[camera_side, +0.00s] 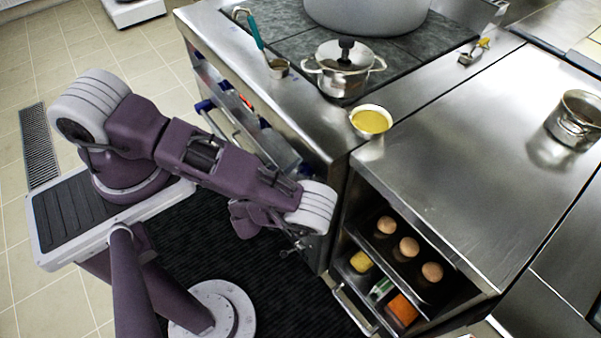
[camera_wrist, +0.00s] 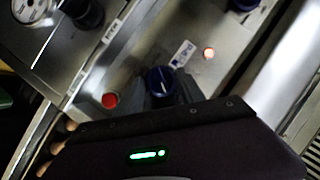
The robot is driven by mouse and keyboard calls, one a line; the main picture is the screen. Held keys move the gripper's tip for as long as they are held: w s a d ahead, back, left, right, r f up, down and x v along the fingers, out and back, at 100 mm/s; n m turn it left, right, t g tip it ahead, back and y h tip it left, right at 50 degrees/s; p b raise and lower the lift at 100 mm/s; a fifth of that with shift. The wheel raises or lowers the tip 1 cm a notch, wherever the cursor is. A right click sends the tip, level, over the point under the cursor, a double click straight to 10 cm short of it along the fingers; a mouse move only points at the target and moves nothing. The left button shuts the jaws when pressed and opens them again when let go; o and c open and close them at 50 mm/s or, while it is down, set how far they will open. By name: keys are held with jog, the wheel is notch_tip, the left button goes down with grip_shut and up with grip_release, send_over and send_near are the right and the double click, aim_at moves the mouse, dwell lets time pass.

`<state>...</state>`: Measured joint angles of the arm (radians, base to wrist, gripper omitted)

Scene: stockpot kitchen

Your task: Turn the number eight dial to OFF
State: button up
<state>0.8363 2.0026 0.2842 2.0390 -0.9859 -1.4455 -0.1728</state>
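A blue dial (camera_wrist: 161,82) with a pale pointer mark is on the steel front panel, close ahead of my gripper in the wrist view. A small white label (camera_wrist: 183,53) is beside it, too blurred to read, so I cannot tell its number or setting. Dark grey finger shapes sit close around the dial's lower part; whether they touch it is unclear. In the side view, my gripper (camera_side: 298,246) is low by the front corner of the stove, and the dial there is hidden. The finger gap cannot be made out.
Red lights (camera_wrist: 109,100) flank the dial. A lidded pot (camera_side: 343,72) and a yellow-filled bowl (camera_side: 371,121) stand above. An open shelf (camera_side: 360,225) is right of my gripper.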

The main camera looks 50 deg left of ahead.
grip_shut()
jog(key=shift+a+r+n+g+h, duration=0.1)
jog(key=shift+n+g+h, duration=0.15)
jog(key=shift+n+h, duration=0.7)
jog(key=shift+a+r+n+g+h, duration=0.1)
jog(key=shift+n+g+h, duration=0.15)
jog(key=shift+n+h, duration=0.65)
jog(key=shift+n, duration=0.35)
jog(key=shift+o, duration=0.5)
grip_release()
